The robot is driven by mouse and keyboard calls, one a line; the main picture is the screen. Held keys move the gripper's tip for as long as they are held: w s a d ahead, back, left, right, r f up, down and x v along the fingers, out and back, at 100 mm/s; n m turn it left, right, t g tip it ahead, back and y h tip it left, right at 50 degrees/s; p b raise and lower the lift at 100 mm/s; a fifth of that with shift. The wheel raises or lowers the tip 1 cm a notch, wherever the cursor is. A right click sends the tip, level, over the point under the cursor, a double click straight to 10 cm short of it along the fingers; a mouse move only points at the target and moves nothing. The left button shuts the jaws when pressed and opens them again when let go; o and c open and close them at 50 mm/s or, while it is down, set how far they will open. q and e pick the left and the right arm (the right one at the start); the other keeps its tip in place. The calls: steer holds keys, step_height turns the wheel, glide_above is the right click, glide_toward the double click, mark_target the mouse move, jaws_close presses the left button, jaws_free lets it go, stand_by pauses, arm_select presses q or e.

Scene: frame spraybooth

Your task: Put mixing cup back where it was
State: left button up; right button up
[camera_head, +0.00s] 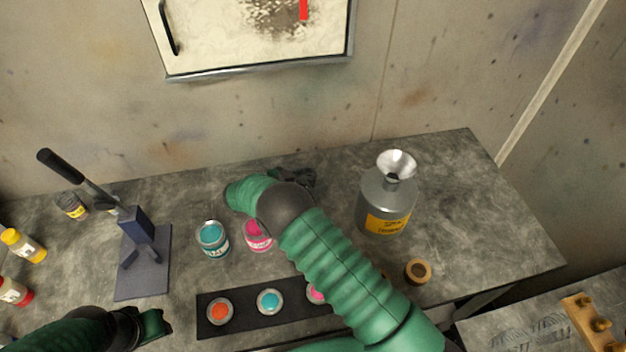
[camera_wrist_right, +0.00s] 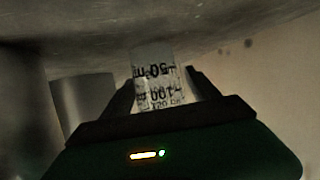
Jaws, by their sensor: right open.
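The mixing cup (camera_wrist_right: 155,80) is clear with black volume markings. It shows in the right wrist view between the fingers of my right gripper (camera_wrist_right: 152,95), which is open around it. In the head view, the right gripper (camera_head: 300,178) is a dark shape mostly hidden behind my green arm, near the back of the bench. The cup cannot be made out there. My left gripper (camera_head: 150,326) is at the lower left, in front of the lever press; its jaw state is unclear.
A solvent can with a funnel (camera_head: 386,205) stands right of my arm. A teal paint pot (camera_head: 213,239) and a pink pot (camera_head: 258,236) are left of it. A dark strip (camera_head: 245,308) holds small pots. The lever press (camera_head: 145,250) stands left.

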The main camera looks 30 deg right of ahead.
arm_select(q)
steer(key=shift+d+f+b, duration=0.25)
steer(key=shift+f+b, duration=0.55)
arm_select(e)
steer(key=v, duration=1)
steer(key=shift+s+a, duration=0.15)
arm_select(q)
steer(key=shift+a, duration=0.15)
arm_select(e)
steer(key=shift+a+r, duration=0.2)
steer(key=shift+a, duration=0.2)
